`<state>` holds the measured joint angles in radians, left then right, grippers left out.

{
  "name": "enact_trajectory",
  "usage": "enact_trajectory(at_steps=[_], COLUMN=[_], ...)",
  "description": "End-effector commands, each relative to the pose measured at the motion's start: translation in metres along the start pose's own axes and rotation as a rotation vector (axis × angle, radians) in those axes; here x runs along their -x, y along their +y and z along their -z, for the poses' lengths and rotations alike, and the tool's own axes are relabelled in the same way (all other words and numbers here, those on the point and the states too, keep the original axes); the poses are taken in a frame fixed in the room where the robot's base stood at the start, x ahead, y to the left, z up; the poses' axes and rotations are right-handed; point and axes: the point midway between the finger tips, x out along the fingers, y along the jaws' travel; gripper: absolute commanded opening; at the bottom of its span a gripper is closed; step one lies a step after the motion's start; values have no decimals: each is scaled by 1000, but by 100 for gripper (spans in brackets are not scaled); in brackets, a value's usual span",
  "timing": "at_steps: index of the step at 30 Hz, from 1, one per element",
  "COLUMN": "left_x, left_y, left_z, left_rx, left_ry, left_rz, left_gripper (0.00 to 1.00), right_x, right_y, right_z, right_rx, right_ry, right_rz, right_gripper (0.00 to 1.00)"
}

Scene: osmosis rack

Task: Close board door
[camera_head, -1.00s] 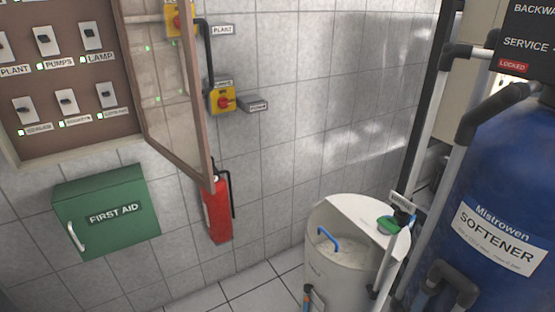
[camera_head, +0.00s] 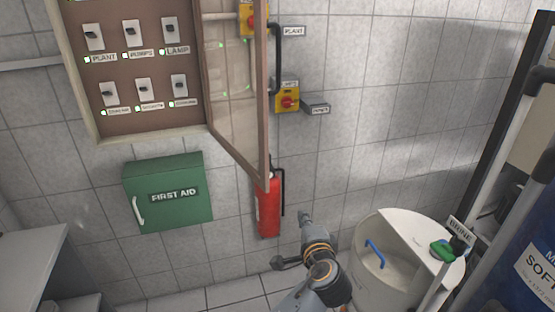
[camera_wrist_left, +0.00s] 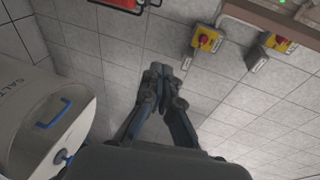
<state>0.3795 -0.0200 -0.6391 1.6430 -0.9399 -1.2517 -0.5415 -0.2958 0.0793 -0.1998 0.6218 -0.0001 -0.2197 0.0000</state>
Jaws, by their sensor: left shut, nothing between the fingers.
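The electrical board (camera_head: 150,128) hangs on the tiled wall at upper left in the head view, with labelled switches inside. Its door (camera_head: 240,150), a brown frame with a clear pane, is hinged on the board's right side and stands open, swung out from the wall. My left gripper (camera_head: 305,215) is below and to the right of the door's lower corner, apart from it. In the left wrist view its fingers (camera_wrist_left: 158,72) are together and empty, pointing toward the wall. The board frame's edge (camera_wrist_left: 262,18) shows at upper right there. My right gripper is not in view.
A green first aid box (camera_head: 168,195) is below the board. A red fire extinguisher (camera_head: 268,208) hangs behind the door's lower edge. Yellow switches (camera_head: 288,99) are right of the door. A white brine tank (camera_head: 385,262) stands at lower right.

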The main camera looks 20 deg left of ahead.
Motion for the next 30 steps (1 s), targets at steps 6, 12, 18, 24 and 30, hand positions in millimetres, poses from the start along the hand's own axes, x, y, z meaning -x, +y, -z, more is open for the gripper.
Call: enact_trajectory(at_steps=[6, 12, 18, 24, 30], left_x=[49, 48, 12, -28, -30], left_y=[-116, -137, -147, -155, -155], left_z=[-14, -21, -26, -30, -49], left_rx=[39, 45, 44, 44, 45], left_ry=[-88, -110, -111, -110, -106], left_rz=[205, 236, 234, 233, 231], left_gripper=[0, 0, 0, 0, 0], right_x=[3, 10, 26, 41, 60], right_y=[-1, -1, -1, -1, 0], right_z=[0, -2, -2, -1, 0], right_rx=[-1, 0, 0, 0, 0], right_ry=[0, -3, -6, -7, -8], right_rz=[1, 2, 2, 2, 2], right_gripper=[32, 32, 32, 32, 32])
